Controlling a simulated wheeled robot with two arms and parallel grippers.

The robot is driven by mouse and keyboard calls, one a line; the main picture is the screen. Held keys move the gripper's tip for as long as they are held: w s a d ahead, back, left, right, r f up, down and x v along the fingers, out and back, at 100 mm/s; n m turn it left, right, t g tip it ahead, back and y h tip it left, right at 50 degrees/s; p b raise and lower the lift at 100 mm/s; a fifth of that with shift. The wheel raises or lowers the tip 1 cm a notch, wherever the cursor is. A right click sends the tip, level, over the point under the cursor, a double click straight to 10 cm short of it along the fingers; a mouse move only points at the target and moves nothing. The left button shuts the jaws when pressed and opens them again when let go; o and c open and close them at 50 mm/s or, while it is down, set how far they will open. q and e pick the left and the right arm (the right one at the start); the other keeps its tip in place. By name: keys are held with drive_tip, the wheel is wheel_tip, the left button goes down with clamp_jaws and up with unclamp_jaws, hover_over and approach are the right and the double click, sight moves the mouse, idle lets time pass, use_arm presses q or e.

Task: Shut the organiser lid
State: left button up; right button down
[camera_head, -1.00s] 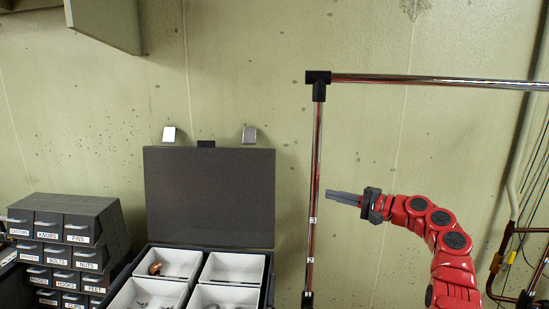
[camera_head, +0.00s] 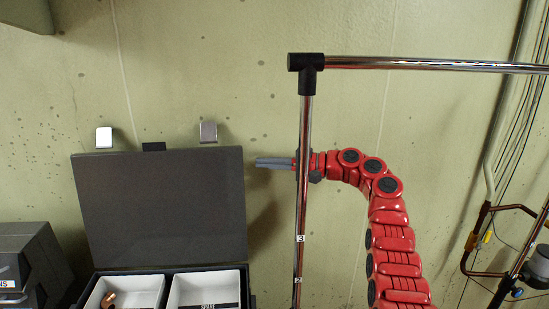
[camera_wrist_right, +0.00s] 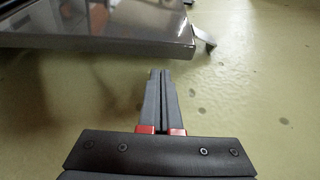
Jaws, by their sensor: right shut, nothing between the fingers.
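The organiser (camera_head: 250,298) stands open at the lower left of the head view. In the right wrist view, the shut fingers (camera_wrist_right: 160,73) sit below the lid (camera_wrist_right: 90,28) in the picture, with a visible gap. My left gripper is not in view.
A chrome rack has an upright pole (camera_head: 302,200) crossing my right wrist in the head view, and a top bar (camera_head: 430,64). Drawer cabinets (camera_head: 32,262) stand left of the organiser. White trays (camera_head: 205,288) hold small parts. The wall (camera_head: 200,60) is close behind.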

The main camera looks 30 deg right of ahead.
drive_tip(key=p+x, duration=0.1)
drive_tip(key=x, duration=0.3)
drive_tip(key=shift+w, duration=0.35)
drive_tip(key=shift+w+a, duration=0.1)
drive_tip(key=shift+a, duration=0.25)
drive_tip(key=shift+f, duration=0.1)
drive_tip(key=shift+w+f, duration=0.1)
drive_tip(key=shift+w, duration=0.05)
drive_tip(key=s+a+r+n+t+b, duration=0.1)
drive_tip(key=s+a+n, duration=0.2)
drive_tip(key=s, duration=0.4)
drive_tip(key=shift+s+r+y, duration=0.2)
drive_tip(key=shift+r+y, duration=0.05)
drive_tip(key=shift+y, duration=0.05)
